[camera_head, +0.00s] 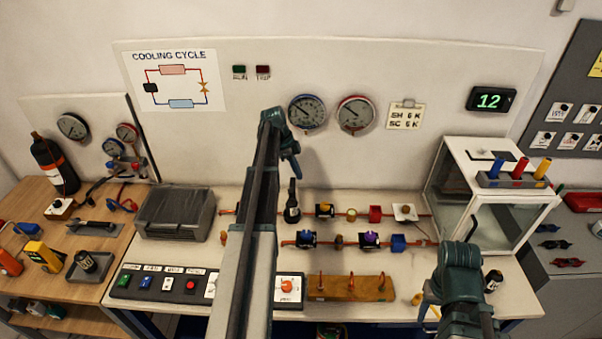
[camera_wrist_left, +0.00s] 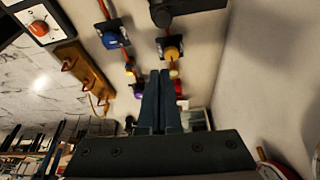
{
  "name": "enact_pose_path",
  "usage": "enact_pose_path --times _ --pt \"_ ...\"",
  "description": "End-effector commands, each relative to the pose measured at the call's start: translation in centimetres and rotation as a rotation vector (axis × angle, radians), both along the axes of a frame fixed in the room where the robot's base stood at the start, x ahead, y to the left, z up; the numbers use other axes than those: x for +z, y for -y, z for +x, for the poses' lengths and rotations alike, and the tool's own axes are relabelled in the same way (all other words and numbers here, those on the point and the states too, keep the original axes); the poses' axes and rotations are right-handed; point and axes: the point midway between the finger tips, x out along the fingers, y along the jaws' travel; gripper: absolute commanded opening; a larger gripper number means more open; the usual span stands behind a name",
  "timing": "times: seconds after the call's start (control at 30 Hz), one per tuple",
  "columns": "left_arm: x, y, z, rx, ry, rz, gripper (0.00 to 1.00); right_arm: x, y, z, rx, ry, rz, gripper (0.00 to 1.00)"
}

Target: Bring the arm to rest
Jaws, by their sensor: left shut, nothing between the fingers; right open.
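My left arm reaches up across the middle of the bench in the head view. Its gripper (camera_head: 292,165) points down in front of the white back panel, below the two round gauges. In the left wrist view the two dark fingers (camera_wrist_left: 160,102) lie together, shut and empty, above the bench fittings. My right arm is at the lower right of the head view, by the bench's front edge and the glass-sided box. The right gripper (camera_head: 460,254) is open; its fingers are hard to make out there. Nothing shows as held by either gripper.
Pipe lines with coloured valves (camera_head: 370,239) run along the bench. A switch strip (camera_head: 165,283), a grey ribbed box (camera_head: 175,213) and a wooden block with hooks (camera_head: 350,288) stand around my left arm. A glass-sided box (camera_head: 491,215) stands behind my right arm.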

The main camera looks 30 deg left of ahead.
Motion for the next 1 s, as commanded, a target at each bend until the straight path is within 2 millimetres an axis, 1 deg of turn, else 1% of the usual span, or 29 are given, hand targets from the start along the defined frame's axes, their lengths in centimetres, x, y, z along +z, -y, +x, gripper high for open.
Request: enact_pose_path --times 0.03,0.1,0.63,0.7,0.77,0.87,0.9,0.97,1.0 --pt "0.7 -0.2 0.0 0.000 0.000 0.000 0.00 0.7 0.0 0.0 -0.001 0.000 0.000 0.50" --pt "0.9 -0.3 0.0 0.000 0.000 0.000 0.00 0.9 0.0 0.0 -0.002 0.000 0.001 0.50" --pt "0.7 -0.3 -0.1 -0.001 0.000 0.000 0.00 0.7 0.0 0.0 -0.002 0.000 0.000 0.50" --pt "0.6 0.2 -0.1 0.001 -0.004 0.000 0.00 0.6 0.0 0.0 -0.002 0.000 0.000 0.50" --pt "0.2 1.6 -0.2 0.009 -0.017 0.003 0.00 0.3 0.0 0.0 -0.002 0.000 0.000 0.50" --pt "-0.9 6.2 -0.8 0.047 -0.062 0.013 0.00 -0.6 0.0 0.0 -0.001 0.000 0.000 0.50" --pt "-1.5 8.7 -1.3 0.071 -0.087 0.022 0.00 -1.2 0.0 0.0 0.000 0.000 0.000 0.50" --pt "-2.5 12.9 -2.3 0.117 -0.129 0.040 0.00 -2.0 0.0 0.0 0.000 0.000 0.000 0.50" --pt "-3.2 15.8 -3.1 0.150 -0.156 0.055 0.00 -2.5 0.0 0.0 0.001 0.000 0.000 0.50"
